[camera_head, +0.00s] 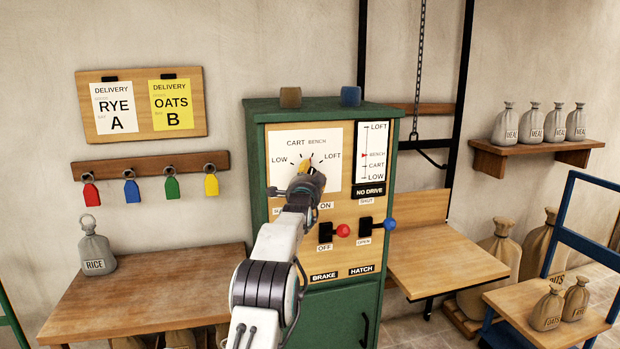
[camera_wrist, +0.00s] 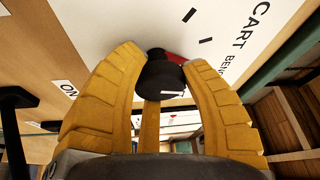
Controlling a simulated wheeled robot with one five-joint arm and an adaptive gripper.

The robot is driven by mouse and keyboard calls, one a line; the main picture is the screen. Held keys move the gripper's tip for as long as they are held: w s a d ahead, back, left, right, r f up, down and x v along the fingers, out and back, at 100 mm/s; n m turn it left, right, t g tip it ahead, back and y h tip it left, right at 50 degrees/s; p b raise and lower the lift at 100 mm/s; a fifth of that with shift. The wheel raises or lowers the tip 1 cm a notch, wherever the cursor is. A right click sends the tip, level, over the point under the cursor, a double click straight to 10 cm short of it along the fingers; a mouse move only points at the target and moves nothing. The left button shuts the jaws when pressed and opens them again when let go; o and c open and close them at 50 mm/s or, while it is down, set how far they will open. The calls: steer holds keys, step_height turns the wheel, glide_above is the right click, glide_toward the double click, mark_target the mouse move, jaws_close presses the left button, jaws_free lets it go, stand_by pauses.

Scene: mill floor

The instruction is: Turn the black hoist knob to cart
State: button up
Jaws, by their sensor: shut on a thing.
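The black hoist knob (camera_wrist: 165,75) sits on a white dial plate (camera_head: 337,160) on the front of the green cabinet. The dial is lettered LOW, CART, BENCH and LOFT. The height scale (camera_head: 375,150) beside the dial has a red marker at BENCH.
Below the dial, a red-ended lever (camera_head: 342,230) and a blue-ended lever (camera_head: 388,224) stick out. A wooden bench (camera_head: 150,300) is at left, and a wooden platform (camera_head: 447,262) is at right. A blue cart (camera_head: 540,305) with small sacks stands at far right.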

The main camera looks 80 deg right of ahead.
steer(key=o, duration=1.2)
steer(key=shift+a, duration=0.1)
steer(key=shift+w+a+f, duration=0.1)
steer(key=shift+a+f, duration=0.15)
steer(key=shift+a, duration=1.7)
steer(key=shift+s+a+f, duration=0.1)
steer(key=shift+a+f, duration=0.1)
steer(key=shift+a, duration=1.7)
steer(key=shift+w+a+f, duration=0.1)
steer(key=shift+a+f, duration=0.15)
steer(key=shift+a, duration=1.7)
